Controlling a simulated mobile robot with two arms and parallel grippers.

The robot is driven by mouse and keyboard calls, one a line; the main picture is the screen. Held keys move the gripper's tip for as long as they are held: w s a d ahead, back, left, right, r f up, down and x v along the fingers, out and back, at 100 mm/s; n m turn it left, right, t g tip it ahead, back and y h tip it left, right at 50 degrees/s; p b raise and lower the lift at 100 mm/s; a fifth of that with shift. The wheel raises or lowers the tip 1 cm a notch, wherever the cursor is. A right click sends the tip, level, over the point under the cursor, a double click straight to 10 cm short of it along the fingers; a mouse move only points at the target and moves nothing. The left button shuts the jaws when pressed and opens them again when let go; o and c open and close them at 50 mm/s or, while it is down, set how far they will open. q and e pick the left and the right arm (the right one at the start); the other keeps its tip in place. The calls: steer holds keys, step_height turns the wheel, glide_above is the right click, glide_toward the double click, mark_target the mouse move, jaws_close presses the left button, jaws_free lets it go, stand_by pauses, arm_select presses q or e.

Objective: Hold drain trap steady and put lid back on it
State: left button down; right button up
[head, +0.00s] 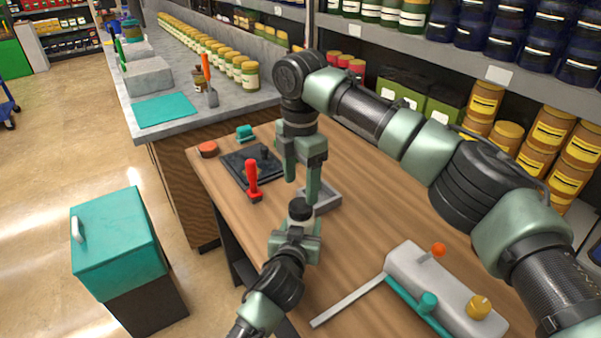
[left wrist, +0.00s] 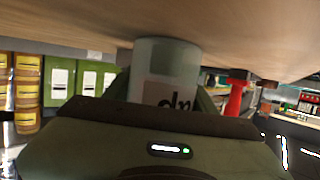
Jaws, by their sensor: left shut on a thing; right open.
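The drain trap (left wrist: 166,72) is a pale cylinder with a dark-lettered label, seen upside down against the wooden table in the left wrist view. My left gripper (head: 298,232) is shut around it at the table's near edge. In the head view a black round top (head: 300,208) shows above the left gripper. I cannot tell whether it is the lid or the trap's dark mouth. My right gripper (head: 302,190) points down, open, just above and behind this black top. No separate lid can be made out with certainty.
A grey tray (head: 332,200) lies right behind the right fingers. A red-handled tool (head: 252,178) and a black mat (head: 237,163) are to the left. A pale unit with knobs (head: 425,275) and a long bar stands front right. The table's middle right is bare.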

mark_target(300, 205)
step_height(300, 205, down, 6)
steer(key=shift+r, duration=0.15)
stand_by(0.3)
jaws_close()
steer(key=m, duration=0.4)
steer(key=shift+m, duration=0.4)
steer(key=m, duration=0.9)
steer(key=shift+a+m, duration=0.1)
steer(key=shift+m, duration=0.3)
steer(key=m, duration=0.3)
steer(key=shift+o, duration=0.3)
jaws_free()
